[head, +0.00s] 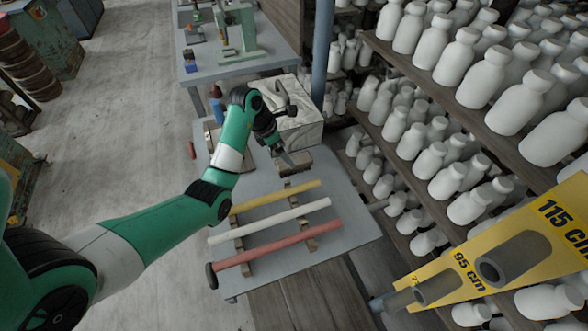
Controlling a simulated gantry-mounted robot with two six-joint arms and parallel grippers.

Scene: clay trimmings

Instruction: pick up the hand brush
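My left arm, green and white, reaches in from the left over the grey table (349,233). Its dark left gripper (283,155) points down near a brown wooden piece (298,162), in front of the pale block. Its fingers are small and partly hidden, so I cannot tell whether they are open or shut, or touching anything. I cannot make out the hand brush with certainty; the arm covers part of the tabletop. My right gripper is not in view.
Yellow (275,197), white (270,221) and red (277,246) rods lie across wooden strips on the near table. A pale block (303,126) stands behind. Shelves of white bottles and a yellow length gauge (520,240) bound the right. A blue bottle (218,112) stands left.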

